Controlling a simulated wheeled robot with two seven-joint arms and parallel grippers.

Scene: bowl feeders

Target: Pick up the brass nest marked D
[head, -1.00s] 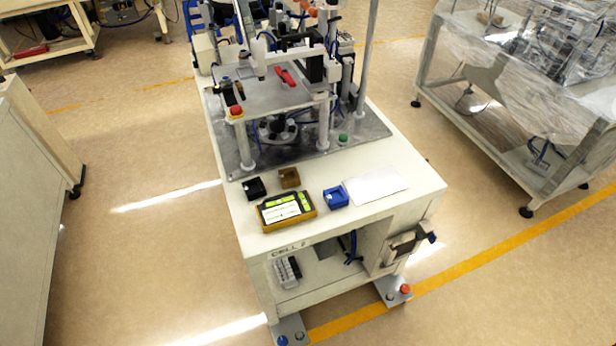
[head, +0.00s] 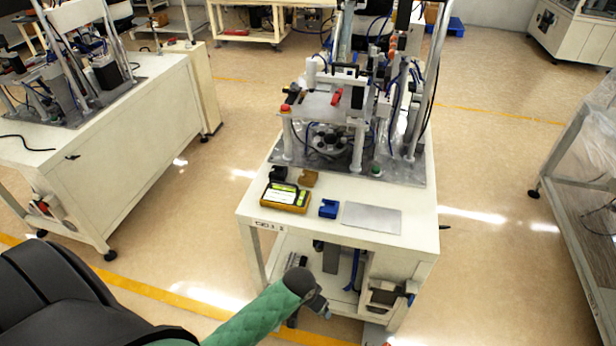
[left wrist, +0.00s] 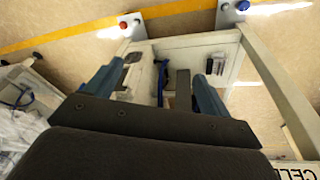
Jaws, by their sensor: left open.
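The brass nest (head: 308,178) is a small brown block on the white cart top, in front of the machine's base plate. Its marking is too small to read. A black nest (head: 277,173) is to its left, and a blue nest (head: 328,208) is in front of it and to the right. My left gripper (head: 322,309) is low in front of the cart, below the top and apart from the nests. In the left wrist view its two blue-grey fingers (left wrist: 154,84) stand apart with nothing held. No nest shows there. My right gripper is out of view.
A yellow-framed device (head: 286,197) and a pale sheet (head: 372,218) lie on the cart top (head: 300,232) near the nests. The machine (head: 328,110) stands behind them. The cart's front edge is between my left gripper and the top. Another bench (head: 130,150) stands at the left.

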